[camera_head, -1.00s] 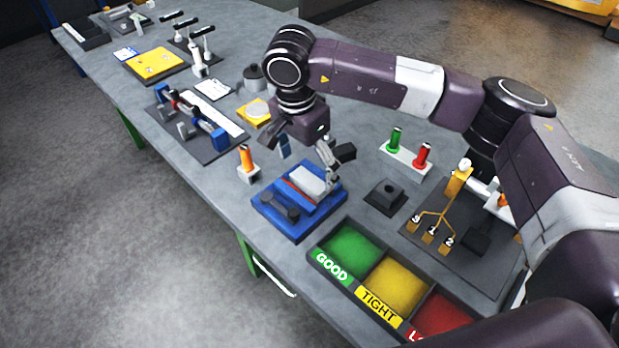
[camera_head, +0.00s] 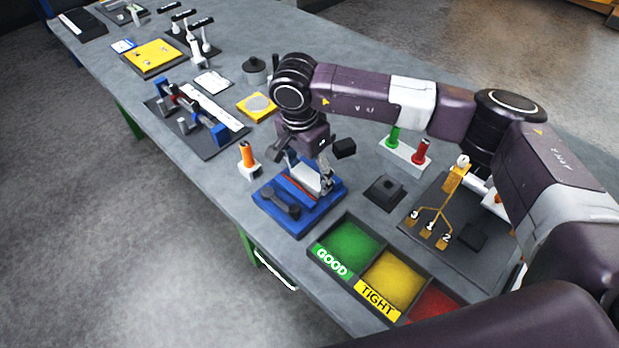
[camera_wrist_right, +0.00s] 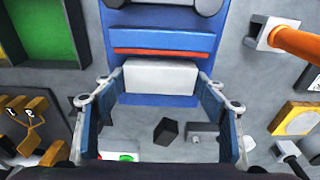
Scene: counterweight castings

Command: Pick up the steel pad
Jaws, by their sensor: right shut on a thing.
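The steel pad (camera_head: 311,178) is a pale grey block at the blue fixture (camera_head: 297,227). My right gripper (camera_head: 309,176) points down over the fixture and is shut on the pad. The wrist view shows the pad (camera_wrist_right: 160,76) between the two blue-padded fingers of my right gripper (camera_wrist_right: 160,95), beside a red strip on the fixture. The fingers and wrist partly hide the pad in the head view, and I cannot tell whether it is clear of the fixture. My left gripper is not in view.
A dark dumbbell-shaped gauge (camera_head: 280,203) lies on the fixture. An orange-handled tool (camera_head: 246,155) stands left of it. A three-bin tray with a GOOD bin (camera_head: 352,246) is in front. A dark block (camera_head: 384,192) and green and red plugs (camera_head: 421,152) stand to the right.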

